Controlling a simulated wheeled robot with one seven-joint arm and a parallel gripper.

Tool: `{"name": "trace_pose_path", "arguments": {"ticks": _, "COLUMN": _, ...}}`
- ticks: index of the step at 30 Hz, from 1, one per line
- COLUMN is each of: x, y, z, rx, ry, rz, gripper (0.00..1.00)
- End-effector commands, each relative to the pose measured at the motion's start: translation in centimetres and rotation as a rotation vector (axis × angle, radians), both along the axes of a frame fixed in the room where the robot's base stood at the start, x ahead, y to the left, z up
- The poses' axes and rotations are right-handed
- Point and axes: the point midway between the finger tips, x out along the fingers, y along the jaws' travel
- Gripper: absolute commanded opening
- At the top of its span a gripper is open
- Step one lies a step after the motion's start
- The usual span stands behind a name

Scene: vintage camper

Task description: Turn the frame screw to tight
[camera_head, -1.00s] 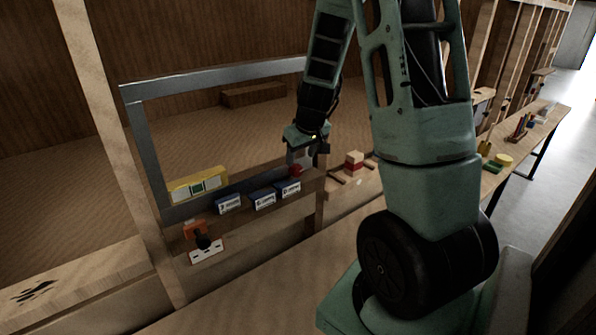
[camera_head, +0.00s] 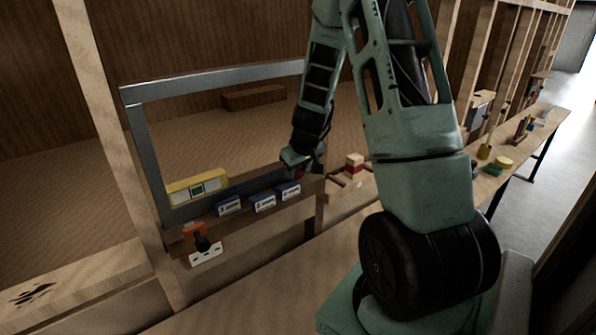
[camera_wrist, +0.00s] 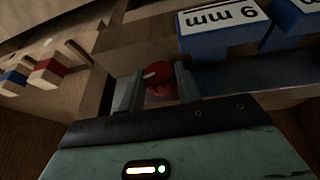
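The frame screw (camera_wrist: 159,72) has a red head with a pale mark on its left side in the wrist view. My gripper (camera_wrist: 160,88) has one finger on each side of the red head. I cannot tell whether the fingers press on it or stand slightly apart. In the head view my gripper (camera_head: 303,172) is at the lower right corner of the grey metal frame (camera_head: 143,150). Only a small dark red patch of the screw shows there; my gripper hides most of it.
Blue blocks with white labels (camera_head: 263,204) line the rail left of my gripper; one labelled block (camera_wrist: 222,22) is close in the wrist view. A yellow level (camera_head: 198,187) rests on the frame's lower bar. A red-and-wood block (camera_head: 354,163) stands to the right.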

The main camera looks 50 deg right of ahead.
Motion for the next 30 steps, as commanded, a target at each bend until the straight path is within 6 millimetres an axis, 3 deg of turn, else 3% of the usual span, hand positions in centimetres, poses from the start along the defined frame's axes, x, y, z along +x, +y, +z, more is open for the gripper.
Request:
{"name": "trace_pose_path", "arguments": {"ticks": 16, "x": -0.09, "y": -0.59, "z": -0.85, "rx": 0.194, "ry": -0.05, "rz": -0.009, "gripper": 0.11}}
{"name": "trace_pose_path", "arguments": {"ticks": 30, "x": -0.23, "y": -0.68, "z": -0.16, "rx": 0.401, "ry": -0.095, "rz": -0.003, "gripper": 0.11}}
